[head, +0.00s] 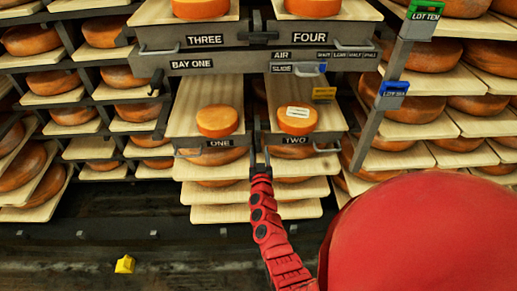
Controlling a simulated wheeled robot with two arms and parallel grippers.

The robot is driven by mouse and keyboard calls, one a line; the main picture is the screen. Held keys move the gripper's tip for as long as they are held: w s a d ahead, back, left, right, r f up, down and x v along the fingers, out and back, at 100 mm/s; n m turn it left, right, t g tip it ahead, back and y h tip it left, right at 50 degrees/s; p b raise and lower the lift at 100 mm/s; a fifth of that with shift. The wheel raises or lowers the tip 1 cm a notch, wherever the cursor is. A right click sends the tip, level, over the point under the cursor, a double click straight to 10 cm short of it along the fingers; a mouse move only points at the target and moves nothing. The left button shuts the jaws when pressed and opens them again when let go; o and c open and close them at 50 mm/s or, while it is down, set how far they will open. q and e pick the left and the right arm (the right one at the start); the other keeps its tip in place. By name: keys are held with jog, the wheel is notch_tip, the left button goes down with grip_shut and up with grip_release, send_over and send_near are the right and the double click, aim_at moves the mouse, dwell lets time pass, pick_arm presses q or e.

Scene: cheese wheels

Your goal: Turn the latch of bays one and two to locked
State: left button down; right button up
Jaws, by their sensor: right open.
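The bay one plate (191,64) is on the grey beam at the left. Below it, drawer one (219,144) and drawer two (297,141) are pulled out side by side, each with an orange cheese wheel. A dark lever-like part (156,83) shows at the left end of the beam; I cannot tell whether it is a latch or how it is set. My right gripper (259,160) is open at the gap between the fronts of drawers one and two; contact is unclear. My left gripper is out of view.
Drawers three (205,40) and four (303,38) are above. Grey posts with green (425,12) and blue (392,89) tags stand right. A yellow object (125,264) lies on the floor.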

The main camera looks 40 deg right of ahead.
jog(key=shift+x, duration=1.4)
jog(key=shift+a, duration=0.1)
grip_shut()
